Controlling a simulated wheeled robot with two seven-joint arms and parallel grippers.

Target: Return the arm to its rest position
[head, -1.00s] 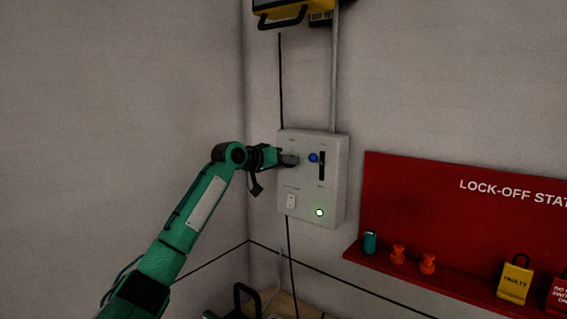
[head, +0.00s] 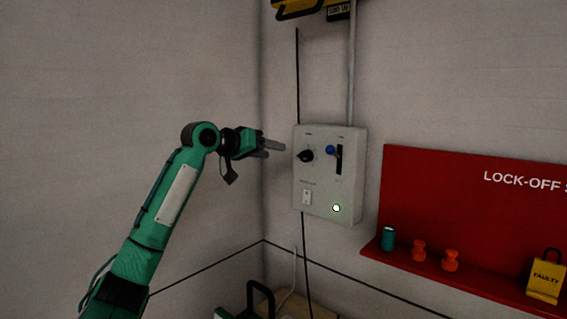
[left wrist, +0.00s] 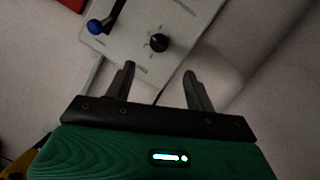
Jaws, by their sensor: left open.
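My left gripper (head: 272,149) is open and empty, held in the air to the left of the grey control box (head: 322,210) on the wall. Its two dark fingers also show in the left wrist view (left wrist: 160,86), pointing toward the box with nothing between them. The black knob (head: 306,155) is apart from the fingertips; in the left wrist view the knob (left wrist: 159,42) sits beyond them. My right gripper is not in view.
A yellow unit (head: 300,9) hangs above. The wall at the left is clear.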

